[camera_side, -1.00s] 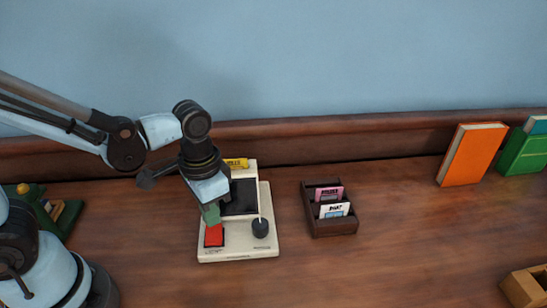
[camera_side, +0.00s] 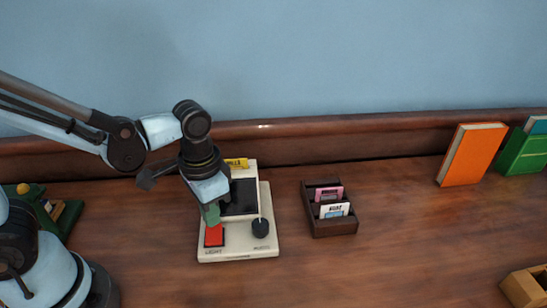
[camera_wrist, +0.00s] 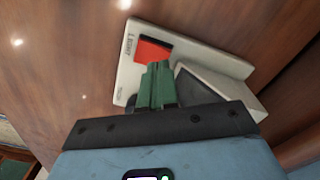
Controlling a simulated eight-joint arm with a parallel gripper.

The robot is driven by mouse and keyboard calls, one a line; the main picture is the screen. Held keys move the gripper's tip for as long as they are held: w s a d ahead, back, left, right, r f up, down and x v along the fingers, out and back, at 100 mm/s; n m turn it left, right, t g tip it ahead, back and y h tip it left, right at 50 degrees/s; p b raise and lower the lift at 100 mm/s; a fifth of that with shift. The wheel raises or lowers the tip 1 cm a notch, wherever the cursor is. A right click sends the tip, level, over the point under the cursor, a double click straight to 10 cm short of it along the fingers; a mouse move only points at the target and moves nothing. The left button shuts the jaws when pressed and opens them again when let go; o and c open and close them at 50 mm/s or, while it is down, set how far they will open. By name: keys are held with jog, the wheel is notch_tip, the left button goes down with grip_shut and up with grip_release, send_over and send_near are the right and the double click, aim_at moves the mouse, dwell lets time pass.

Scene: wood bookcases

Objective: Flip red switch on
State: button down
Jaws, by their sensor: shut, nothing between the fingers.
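The red switch (camera_side: 214,236) sits at the front left of a cream control panel (camera_side: 242,249), above a printed label. In the wrist view the red switch (camera_wrist: 153,50) lies just beyond my fingertips, partly covered by them. My gripper (camera_side: 211,214) has green fingers, which are shut and empty. The fingertips are at the far edge of the red switch in the side view; I cannot tell whether they touch it. The closed fingers also show in the wrist view (camera_wrist: 157,75). A black knob (camera_side: 260,228) is on the panel's right, and a dark screen stands behind.
A dark wooden card holder (camera_side: 334,227) stands right of the panel. An orange book (camera_side: 471,154) and a green book (camera_side: 524,154) stand at the far right. A wooden box (camera_side: 526,288) is at the front right. A green tray (camera_side: 64,218) lies at the left. The table between is clear.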

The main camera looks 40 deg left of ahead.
aim_at(214, 228)
jog(key=shift+f, duration=1)
dwell(0.6)
jog(key=shift+r, duration=3.55)
jog(key=w+a+r+n+t, duration=0.2)
jog(key=a+r+n+t, duration=0.1)
jog(key=a+t, duration=0.4)
jog(key=shift+a, duration=0.25)
